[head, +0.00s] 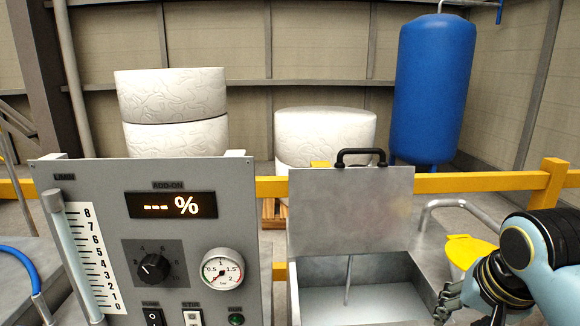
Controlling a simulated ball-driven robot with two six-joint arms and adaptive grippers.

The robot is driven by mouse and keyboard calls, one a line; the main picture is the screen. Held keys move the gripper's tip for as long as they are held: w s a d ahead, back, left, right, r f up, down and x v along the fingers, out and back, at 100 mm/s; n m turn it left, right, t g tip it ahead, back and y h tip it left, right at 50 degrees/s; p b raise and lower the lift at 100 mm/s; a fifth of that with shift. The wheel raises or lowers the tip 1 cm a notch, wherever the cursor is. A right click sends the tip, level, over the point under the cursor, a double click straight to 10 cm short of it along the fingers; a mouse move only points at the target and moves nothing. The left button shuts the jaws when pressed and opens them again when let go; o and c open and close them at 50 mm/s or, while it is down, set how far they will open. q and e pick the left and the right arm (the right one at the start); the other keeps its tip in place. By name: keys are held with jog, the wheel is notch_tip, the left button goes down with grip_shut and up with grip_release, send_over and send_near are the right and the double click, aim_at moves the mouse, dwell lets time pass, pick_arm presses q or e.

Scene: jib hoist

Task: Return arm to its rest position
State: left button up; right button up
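My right arm comes in from the right edge of the head view. Its dark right gripper (466,307) is at the lower right, beside the right end of an open metal bin (360,300). The gripper is cut off by the lower edge, and I cannot tell whether its fingers are apart. I see nothing clearly held in it. My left arm and gripper are not in view.
A grey control panel (90,172) with a lit display, knob, gauge and switches stands at the front left. The bin's lid (350,215) with a black handle stands raised. A yellow rail (470,182), white rolls (172,97) and a blue tank (432,85) are behind.

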jog(key=s+n+g, duration=0.1)
jog(key=s+n, duration=0.7)
jog(key=s, duration=1.3)
jog(key=s+d+f+g+b, duration=0.15)
jog(key=f+b, duration=0.35)
jog(key=f, duration=1.3)
jog(key=s+d+f+b, duration=0.15)
jog(key=f+b, duration=0.25)
jog(key=f, duration=1.4)
jog(key=s+f+b, duration=0.3)
jog(key=s+f, duration=0.5)
jog(key=f, duration=0.3)
jog(key=s+d+f+g+b, duration=0.1)
jog(key=s+f+b, duration=0.3)
jog(key=s+f, duration=0.5)
notch_tip(320, 180, down, 2)
jog(key=shift+s+f+m, duration=0.2)
jog(key=shift+f+m, duration=0.05)
jog(key=shift+m, duration=0.05)
jog(key=shift+s+d+g, duration=0.1)
jog(key=shift+g, duration=0.15)
